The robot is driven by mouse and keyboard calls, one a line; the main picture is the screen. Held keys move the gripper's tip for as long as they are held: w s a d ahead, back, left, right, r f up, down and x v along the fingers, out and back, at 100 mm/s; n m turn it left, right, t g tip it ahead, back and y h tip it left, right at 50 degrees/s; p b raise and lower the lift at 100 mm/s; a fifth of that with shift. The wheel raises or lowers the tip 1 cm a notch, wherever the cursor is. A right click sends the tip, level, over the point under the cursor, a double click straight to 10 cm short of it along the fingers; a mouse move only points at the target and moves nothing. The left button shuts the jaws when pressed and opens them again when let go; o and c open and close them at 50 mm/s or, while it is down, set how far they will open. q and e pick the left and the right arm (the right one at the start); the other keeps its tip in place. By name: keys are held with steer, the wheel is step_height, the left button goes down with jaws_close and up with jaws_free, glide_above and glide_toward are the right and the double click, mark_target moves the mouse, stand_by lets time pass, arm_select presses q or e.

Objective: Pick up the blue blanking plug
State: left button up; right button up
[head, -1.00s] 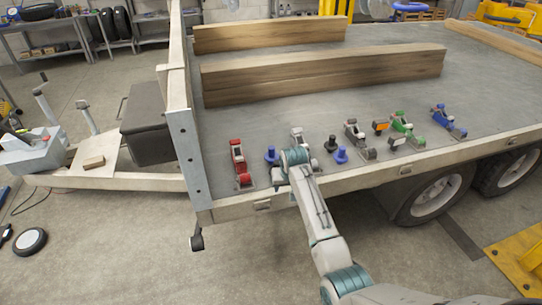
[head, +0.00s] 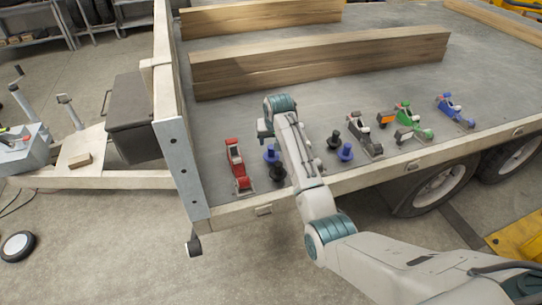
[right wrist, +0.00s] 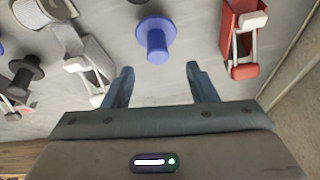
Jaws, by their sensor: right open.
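One blue blanking plug (head: 271,153) stands on the trailer deck between the red clamp and my right arm. In the right wrist view this blue plug (right wrist: 156,42) lies ahead of the fingertips, roughly centred between them and apart from them. My right gripper (right wrist: 160,82) is open and empty. A second blue plug (head: 346,153) stands farther right, beside a black plug. My left gripper is not in view.
Grey (head: 365,135), green (head: 412,128) and blue (head: 453,110) clamps stand to the right. Wooden beams (head: 320,62) lie behind; the deck between is clear.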

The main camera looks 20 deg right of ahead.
mark_target(271, 147)
steer(key=shift+x, duration=0.75)
steer(key=x, duration=0.4)
steer(key=shift+s+d+f+p, duration=0.1)
steer(key=shift+s+f+p, duration=0.2)
steer(key=shift+p, duration=0.1)
steer(key=shift+w+f, duration=0.2)
steer(key=shift+f, duration=0.15)
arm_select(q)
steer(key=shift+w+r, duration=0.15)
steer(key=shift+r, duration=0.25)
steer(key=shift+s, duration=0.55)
arm_select(e)
jaws_close()
steer(key=shift+r, duration=0.1)
